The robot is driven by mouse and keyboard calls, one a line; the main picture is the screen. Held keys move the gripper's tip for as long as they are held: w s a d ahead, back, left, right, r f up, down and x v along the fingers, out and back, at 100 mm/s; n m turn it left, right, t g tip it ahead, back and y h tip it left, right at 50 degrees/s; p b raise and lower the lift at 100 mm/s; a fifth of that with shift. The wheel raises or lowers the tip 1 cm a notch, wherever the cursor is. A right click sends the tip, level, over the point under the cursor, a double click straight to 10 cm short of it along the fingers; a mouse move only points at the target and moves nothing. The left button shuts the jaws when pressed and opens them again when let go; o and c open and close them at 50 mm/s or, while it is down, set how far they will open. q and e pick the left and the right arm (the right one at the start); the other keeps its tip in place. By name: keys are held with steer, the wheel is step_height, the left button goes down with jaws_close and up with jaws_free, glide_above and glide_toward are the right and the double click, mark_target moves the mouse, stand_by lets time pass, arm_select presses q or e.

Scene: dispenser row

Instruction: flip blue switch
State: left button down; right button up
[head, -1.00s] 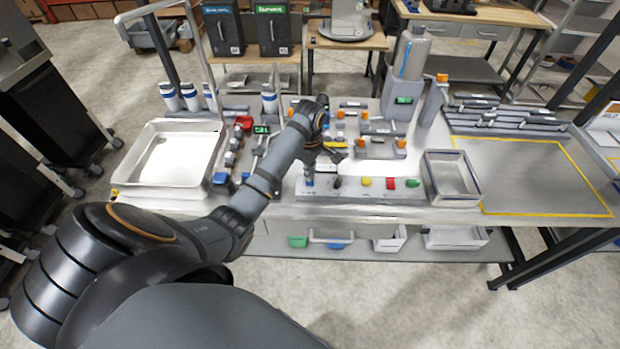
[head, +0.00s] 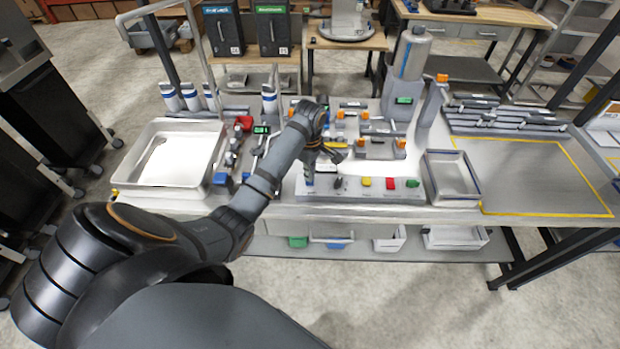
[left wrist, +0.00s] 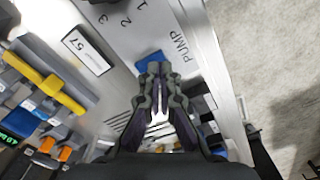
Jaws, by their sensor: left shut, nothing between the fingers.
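The blue switch (head: 309,182) is at the left end of a pale switch panel (head: 352,195) near the table's front edge. In the left wrist view the blue switch (left wrist: 150,60) is partly hidden behind my fingertips, beside the printed word PUMP. My left gripper (head: 311,170) is over the panel's left end, pointing down. In the left wrist view its fingers (left wrist: 153,68) are shut with nothing between them. The tips are at or just above the switch; I cannot tell whether they touch it. My right gripper is not in view.
Black (head: 338,183), yellow (head: 366,182), red (head: 390,183) and green (head: 412,183) controls sit to the right on the same panel. A grey tray (head: 472,199) stands right of the panel, a large pale tray (head: 218,150) to the left. Dispensers and fittings crowd behind.

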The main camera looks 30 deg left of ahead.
arm_select(q)
steer(key=shift+f, duration=1)
stand_by(0.7)
steer(key=shift+r, duration=0.1)
step_height(320, 180, up, 5)
steer(key=p, duration=0.6)
steer(key=shift+p, duration=0.3)
steer(key=shift+r, duration=0.95)
steer(key=shift+f, duration=0.1)
